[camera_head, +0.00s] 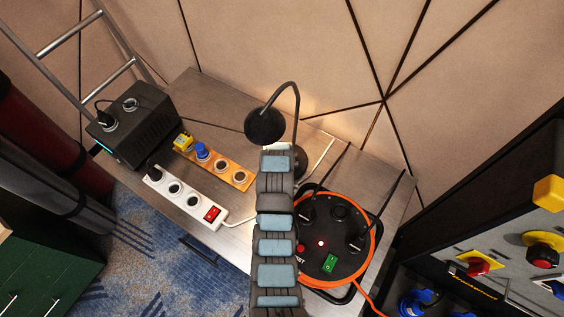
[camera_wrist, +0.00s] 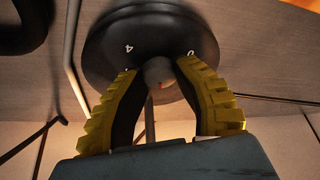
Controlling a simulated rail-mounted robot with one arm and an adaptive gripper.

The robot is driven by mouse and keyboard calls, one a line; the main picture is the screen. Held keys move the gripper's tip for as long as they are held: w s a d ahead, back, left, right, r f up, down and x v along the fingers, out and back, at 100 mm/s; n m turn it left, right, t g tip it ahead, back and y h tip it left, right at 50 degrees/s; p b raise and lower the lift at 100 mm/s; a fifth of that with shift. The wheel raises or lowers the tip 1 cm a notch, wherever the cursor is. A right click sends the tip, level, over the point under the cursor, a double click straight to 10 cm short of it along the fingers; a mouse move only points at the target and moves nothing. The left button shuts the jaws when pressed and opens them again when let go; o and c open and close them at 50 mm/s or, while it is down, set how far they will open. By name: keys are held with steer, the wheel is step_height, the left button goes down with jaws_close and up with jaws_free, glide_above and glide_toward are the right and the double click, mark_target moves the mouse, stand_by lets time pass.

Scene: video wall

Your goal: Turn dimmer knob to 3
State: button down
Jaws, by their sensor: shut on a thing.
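The dimmer knob (camera_wrist: 159,72) is a small grey cylinder on the round black lamp base (camera_wrist: 105,50) in the wrist view. My gripper (camera_wrist: 158,68) has its two yellow ribbed fingers closed on the knob's two sides. A white "4" shows left of the knob and a "0" right of it; the other numbers are hidden. A small red mark shows on or by the knob's lower edge. In the head view the black desk lamp (camera_head: 265,125) stands at the back of the table; my arm hides the knob and gripper, and most of the lamp's base.
A white power strip (camera_head: 187,197), a wooden socket strip (camera_head: 228,172) and a black power box (camera_head: 133,118) are on the table's left. An orange cable reel (camera_head: 330,240) lies right of my arm. A dark panel with coloured buttons (camera_head: 510,240) stands at far right.

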steer(key=c, duration=0.7)
jaws_free()
steer(key=shift+f, duration=0.1)
steer(key=shift+s+r, duration=0.1)
steer(key=shift+r, duration=0.4)
steer(key=shift+s+a+r, duration=0.1)
steer(key=shift+s+a, duration=0.15)
steer(key=shift+s, duration=1.8)
steer(key=shift+s+a+f, duration=0.1)
steer(key=shift+s+a, duration=0.1)
steer(key=shift+s, duration=1.8)
steer(key=shift+s+a+r, duration=0.1)
steer(key=shift+s+a, duration=0.15)
steer(key=shift+s, duration=1.8)
